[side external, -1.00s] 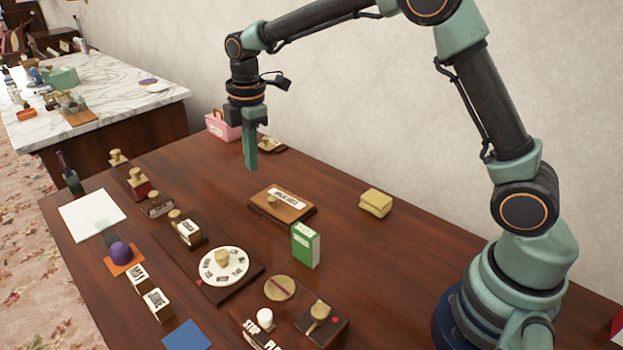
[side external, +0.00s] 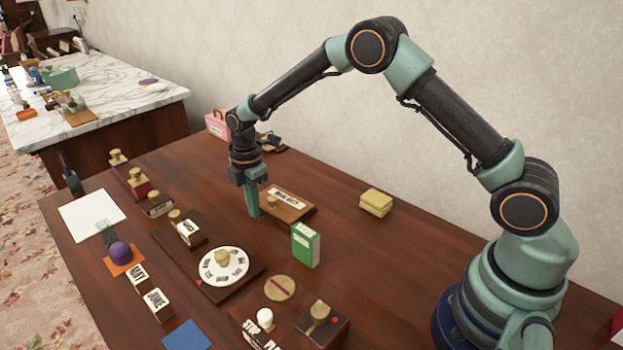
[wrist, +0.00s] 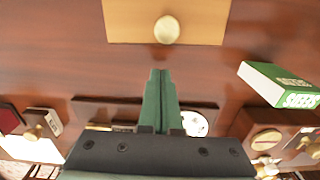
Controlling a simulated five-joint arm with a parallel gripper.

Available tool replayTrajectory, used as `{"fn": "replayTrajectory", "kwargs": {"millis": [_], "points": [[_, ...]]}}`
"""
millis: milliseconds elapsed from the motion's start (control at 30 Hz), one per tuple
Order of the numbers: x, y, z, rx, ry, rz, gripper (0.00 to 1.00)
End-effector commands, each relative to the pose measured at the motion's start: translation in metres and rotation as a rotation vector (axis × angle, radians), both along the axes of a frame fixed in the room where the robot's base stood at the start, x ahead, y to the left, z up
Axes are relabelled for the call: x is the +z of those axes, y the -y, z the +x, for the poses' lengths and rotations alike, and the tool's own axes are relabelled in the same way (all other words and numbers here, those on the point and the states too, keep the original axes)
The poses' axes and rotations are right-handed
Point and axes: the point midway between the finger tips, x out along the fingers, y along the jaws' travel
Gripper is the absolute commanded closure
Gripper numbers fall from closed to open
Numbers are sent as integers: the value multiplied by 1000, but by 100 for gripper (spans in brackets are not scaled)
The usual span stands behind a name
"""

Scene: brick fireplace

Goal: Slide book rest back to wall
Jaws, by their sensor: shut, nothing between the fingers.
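The book rest appears to be the low wooden block with a white label and a brass knob (side external: 290,206). It lies flat on the table towards the wall, with bare table between it and the wall. It also shows at the top of the wrist view (wrist: 205,20). My gripper (side external: 252,215) is shut and empty, pointing down by the block's left side. In the wrist view the shut fingertips (wrist: 159,73) stand short of the block's near edge, with a strip of table between. I cannot tell whether they touch the table.
A green box (side external: 306,245) stands at the block's front right. A yellow block (side external: 376,202) lies near the wall (side external: 440,130). A white dial on a dark board (side external: 223,268) lies in front. Several stamps line the left, and a pink basket (side external: 217,126) stands at the back.

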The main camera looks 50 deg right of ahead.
Motion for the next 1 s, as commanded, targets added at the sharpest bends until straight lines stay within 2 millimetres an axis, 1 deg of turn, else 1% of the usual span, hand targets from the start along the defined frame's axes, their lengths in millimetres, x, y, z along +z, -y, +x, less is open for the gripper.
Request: {"fn": "replayTrajectory", "kwargs": {"millis": [33,200,333,633,733,767,867,1000], "points": [[1,9,0,-5,1,0,100],[1,24,0,-2,2,0,100],[1,28,0,-1,2,0,100],[1,29,-1,-1,2,0,100],[2,36,-1,-4,1,0,100],[2,40,0,-5,1,0,100],[2,64,-1,-8,1,0,100],[2,107,-2,-10,1,0,100]]}}
